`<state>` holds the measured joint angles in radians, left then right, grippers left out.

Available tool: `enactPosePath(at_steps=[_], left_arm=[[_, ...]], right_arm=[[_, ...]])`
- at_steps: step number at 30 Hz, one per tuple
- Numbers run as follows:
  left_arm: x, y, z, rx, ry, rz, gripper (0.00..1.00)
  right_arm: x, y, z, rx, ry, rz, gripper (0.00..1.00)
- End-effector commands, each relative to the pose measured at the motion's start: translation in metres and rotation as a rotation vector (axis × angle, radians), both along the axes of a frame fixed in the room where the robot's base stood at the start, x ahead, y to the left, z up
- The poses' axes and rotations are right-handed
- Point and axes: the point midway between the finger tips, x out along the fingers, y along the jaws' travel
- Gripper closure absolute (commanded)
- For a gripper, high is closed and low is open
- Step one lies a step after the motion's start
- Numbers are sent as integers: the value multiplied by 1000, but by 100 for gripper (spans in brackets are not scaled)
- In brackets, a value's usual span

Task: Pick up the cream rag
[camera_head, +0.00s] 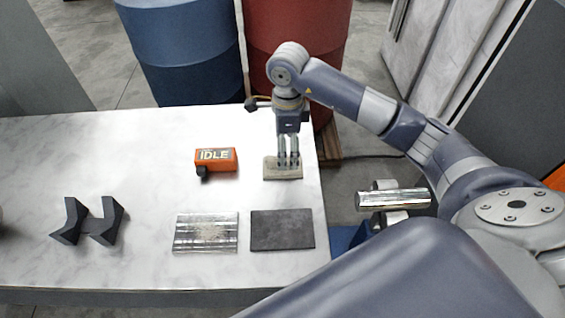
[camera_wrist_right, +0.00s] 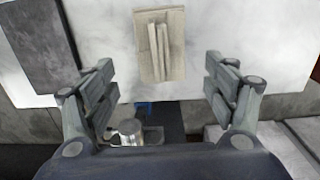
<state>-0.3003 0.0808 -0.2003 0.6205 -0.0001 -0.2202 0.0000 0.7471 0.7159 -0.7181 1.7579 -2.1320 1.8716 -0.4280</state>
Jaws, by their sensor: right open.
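The cream rag (camera_head: 283,174) lies flat and folded near the right end of the white marble table. My right gripper (camera_head: 289,163) points down over it in the head view and hides part of its far side. In the right wrist view the rag (camera_wrist_right: 160,45) shows ahead, between and beyond the two open fingers (camera_wrist_right: 163,92). Nothing is between the fingers, and I cannot tell the exact height of the tips over the rag. My left gripper is not clearly in view; only a dark shape shows at the left edge.
On the table (camera_head: 90,160) are an orange "IDLE" device (camera_head: 216,160), a shiny metal plate (camera_head: 205,233), a dark grey plate (camera_head: 282,230) and a black V-shaped holder (camera_head: 88,220). A blue barrel (camera_head: 185,50) and a red barrel (camera_head: 298,35) stand behind it. A metal cylinder (camera_head: 393,199) is beyond the right edge.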

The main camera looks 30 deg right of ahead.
Motion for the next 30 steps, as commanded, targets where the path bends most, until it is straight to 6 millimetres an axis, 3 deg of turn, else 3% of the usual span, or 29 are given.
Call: enactPosePath(at_steps=[5,13,22,28,30], left_arm=[[-1,0,8,-1,1,-1,60],[-1,0,23,-1,1,-1,60],[-1,-1,23,-1,1,0,60],[-1,-1,23,-1,1,0,60],[-1,-1,23,-1,1,0,60]], right_arm=[[1,4,-12,3,3,1,22],[5,9,-50,3,2,0,22],[6,8,-57,1,-2,1,22],[6,8,-57,2,-1,1,67],[6,8,-57,2,-1,1,70]])
